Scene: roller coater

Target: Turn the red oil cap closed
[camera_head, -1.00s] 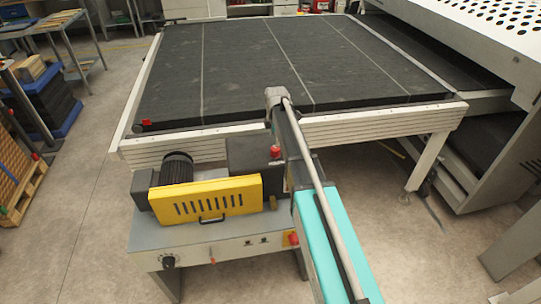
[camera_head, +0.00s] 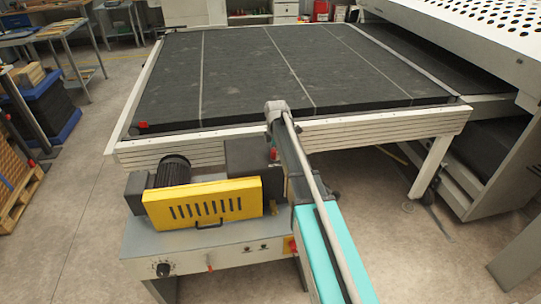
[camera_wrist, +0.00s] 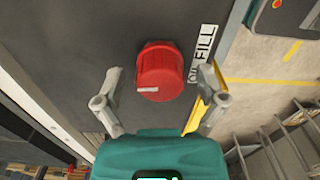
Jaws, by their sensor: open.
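The red oil cap (camera_wrist: 160,73) stands on a dark grey housing, with a white mark on its face, in the middle of the wrist view. White "FILL" lettering (camera_wrist: 204,42) lies beside it, partly covered by a finger. My gripper (camera_wrist: 160,80) is open, one finger on each side of the cap, with a gap to both. In the head view a small part of the red cap (camera_head: 274,154) shows beside my arm. My gripper is hidden behind my arm there. The dark housing (camera_head: 245,155) sits behind the yellow guard.
A yellow guard (camera_head: 203,203) and a black motor (camera_head: 174,171) stand left of my arm. The grey cabinet (camera_head: 190,252) carries a knob and switches. The wide dark conveyor bed (camera_head: 250,75) lies behind. Open floor is at the left.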

